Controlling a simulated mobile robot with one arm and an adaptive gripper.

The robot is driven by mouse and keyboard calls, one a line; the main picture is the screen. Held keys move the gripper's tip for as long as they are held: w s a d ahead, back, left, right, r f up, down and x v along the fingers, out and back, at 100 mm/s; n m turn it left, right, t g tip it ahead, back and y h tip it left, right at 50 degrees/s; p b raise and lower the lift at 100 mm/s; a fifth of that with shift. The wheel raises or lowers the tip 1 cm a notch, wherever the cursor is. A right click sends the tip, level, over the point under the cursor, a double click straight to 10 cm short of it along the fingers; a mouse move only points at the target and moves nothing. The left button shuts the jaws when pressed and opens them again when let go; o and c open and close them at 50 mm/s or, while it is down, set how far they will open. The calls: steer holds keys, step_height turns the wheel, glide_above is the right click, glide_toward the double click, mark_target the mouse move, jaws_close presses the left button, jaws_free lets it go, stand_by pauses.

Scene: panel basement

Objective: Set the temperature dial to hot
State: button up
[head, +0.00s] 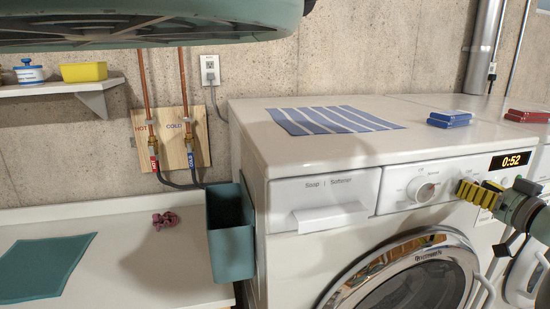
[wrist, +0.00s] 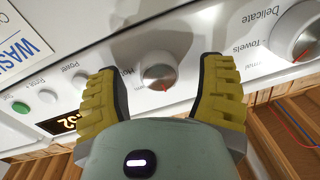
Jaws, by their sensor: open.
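The washing machine's (head: 300,240) control panel has a large program dial (head: 422,190) and a smaller dial behind my gripper in the head view. The wrist view shows this small silver dial (wrist: 160,72) with a red mark on its face; I take it to be the temperature dial. Its lettering is partly hidden, so I cannot tell its setting. My gripper (wrist: 163,66) is open, one yellow finger on each side of the small dial; contact is not clear. In the head view my gripper (head: 467,188) reaches the panel from the right.
The large dial (wrist: 297,38) is close beside the right finger in the wrist view. A teal bin (head: 230,250) stands left.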

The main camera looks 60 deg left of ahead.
jaws_close()
stand_by(0.5)
steer(key=shift+m+b, duration=0.4)
steer(key=shift+m, duration=0.1)
steer(key=m+p, duration=0.1)
steer(key=m, duration=0.9)
steer(key=m+t+p, duration=0.1)
steer(key=m, duration=0.8)
steer(key=shift+d+f+m+t+p, duration=0.15)
steer(key=shift+m+t+p, duration=0.15)
steer(key=shift+m, duration=0.1)
steer(key=shift+f+m, duration=0.1)
steer(key=shift+m, duration=0.2)
